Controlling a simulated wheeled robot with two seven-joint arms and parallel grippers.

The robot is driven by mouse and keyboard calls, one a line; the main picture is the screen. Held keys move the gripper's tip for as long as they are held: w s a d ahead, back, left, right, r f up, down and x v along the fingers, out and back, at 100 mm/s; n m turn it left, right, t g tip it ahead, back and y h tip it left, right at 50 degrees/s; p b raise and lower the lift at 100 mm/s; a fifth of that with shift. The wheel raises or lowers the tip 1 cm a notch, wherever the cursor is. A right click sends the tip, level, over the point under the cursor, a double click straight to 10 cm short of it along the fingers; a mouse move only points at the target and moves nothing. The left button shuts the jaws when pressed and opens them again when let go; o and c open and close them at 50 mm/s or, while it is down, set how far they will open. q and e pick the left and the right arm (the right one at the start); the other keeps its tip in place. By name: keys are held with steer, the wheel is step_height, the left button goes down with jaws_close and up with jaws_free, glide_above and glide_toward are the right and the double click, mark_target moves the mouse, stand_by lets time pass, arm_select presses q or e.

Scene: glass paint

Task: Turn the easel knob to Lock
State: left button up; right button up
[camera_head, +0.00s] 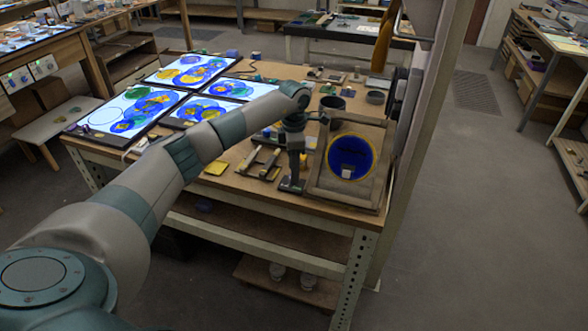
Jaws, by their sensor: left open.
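The easel appears to be the tilted wooden frame (377,148) at the right front of the workbench. It holds a round dark-blue glass disc (350,152) with a yellow rim. A small pale block (347,173) sits at the disc's lower edge. I cannot make out the knob or its Lock mark. My left arm reaches over the bench from the left. My left gripper (291,184) points down just left of the frame's lower left corner, low near the bench top. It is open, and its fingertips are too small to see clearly. My right gripper is not in view.
Lit panels with blue and yellow glass pieces (190,75) cover the bench's left side. Dark round containers (332,103) stand behind the frame. A tall post (425,130) rises at the bench's right edge.

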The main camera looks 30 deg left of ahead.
arm_select(q)
steer(key=shift+f, duration=1.15)
steer(key=shift+c, duration=0.4)
jaws_close()
